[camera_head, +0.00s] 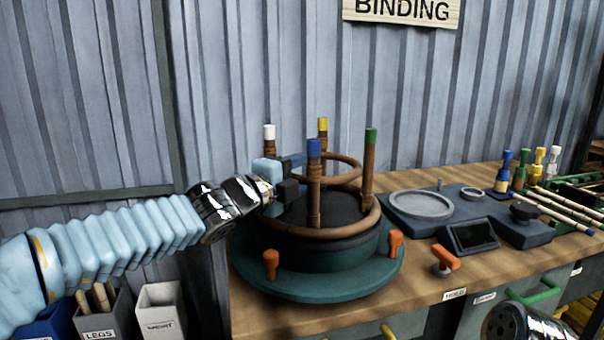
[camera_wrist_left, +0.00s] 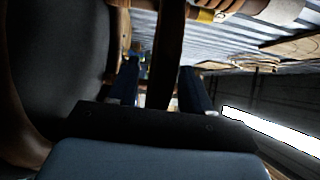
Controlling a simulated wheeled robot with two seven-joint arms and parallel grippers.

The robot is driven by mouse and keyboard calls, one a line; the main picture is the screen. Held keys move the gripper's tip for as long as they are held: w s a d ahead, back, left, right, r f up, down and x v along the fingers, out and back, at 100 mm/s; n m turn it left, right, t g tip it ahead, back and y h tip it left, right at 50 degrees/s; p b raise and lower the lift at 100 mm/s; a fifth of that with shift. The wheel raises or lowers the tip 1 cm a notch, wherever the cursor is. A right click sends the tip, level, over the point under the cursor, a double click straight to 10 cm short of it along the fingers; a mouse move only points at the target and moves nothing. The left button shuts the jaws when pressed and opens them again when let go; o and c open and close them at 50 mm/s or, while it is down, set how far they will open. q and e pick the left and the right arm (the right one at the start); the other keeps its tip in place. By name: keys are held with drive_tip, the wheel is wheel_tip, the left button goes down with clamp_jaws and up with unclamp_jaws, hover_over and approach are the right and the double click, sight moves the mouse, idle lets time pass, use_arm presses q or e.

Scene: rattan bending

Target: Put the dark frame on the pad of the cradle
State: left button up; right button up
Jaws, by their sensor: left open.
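A brown rattan frame stands on the round green cradle (camera_head: 318,283), with a lower ring (camera_head: 328,233), a smaller upper ring (camera_head: 350,162) and upright posts capped white, yellow, blue and green. The lower ring lies around the cradle's dark pad (camera_head: 335,207); I cannot tell whether it touches it. My left gripper (camera_head: 299,175) reaches in from the left at the frame's upper part, behind the blue-capped post (camera_head: 314,180). In the left wrist view its open fingers (camera_wrist_left: 162,88) stand on either side of a dark brown bar (camera_wrist_left: 172,45). My right gripper is not in view.
Orange knobs (camera_head: 270,264) stand on the cradle's rim. On the bench (camera_head: 440,283) to the right are a grey fixture (camera_head: 420,205), a small dark screen (camera_head: 470,236) and several colour-capped pegs. Open bins (camera_head: 160,308) stand at lower left. A corrugated wall is behind.

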use_arm(q)
drive_tip(key=shift+a+r, duration=0.1)
drive_tip(key=shift+r, duration=0.05)
drive_tip(key=v, duration=1.2)
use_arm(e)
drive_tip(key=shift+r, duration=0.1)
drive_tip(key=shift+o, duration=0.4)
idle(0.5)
